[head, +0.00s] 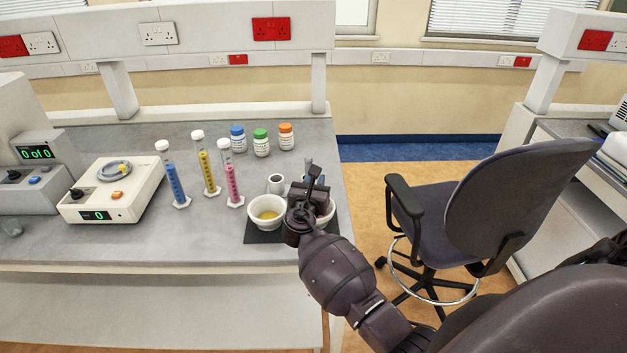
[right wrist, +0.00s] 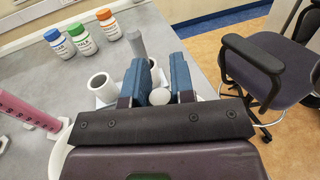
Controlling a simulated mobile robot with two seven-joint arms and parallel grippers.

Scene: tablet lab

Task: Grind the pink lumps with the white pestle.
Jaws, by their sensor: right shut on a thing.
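My right gripper (head: 312,188) is above the right-hand white mortar (head: 329,214), which my wrist mostly hides. In the right wrist view its blue fingers (right wrist: 159,85) are closed around the white pestle (right wrist: 160,97), whose rounded white end shows between them. The pestle's lower end is hidden. The pink lumps cannot be seen; the inside of the right mortar is covered by my gripper. The left white mortar (head: 259,222) holds something yellow. My left gripper is not in view.
A white cup (head: 275,184) and a grey rod (right wrist: 137,42) stand behind the mortars. Capped tubes of blue, yellow and pink (head: 232,184) stand left; several bottles (head: 261,142) stand behind. A dark mat (head: 262,238) lies near the table's front edge. A chair (head: 510,205) is right.

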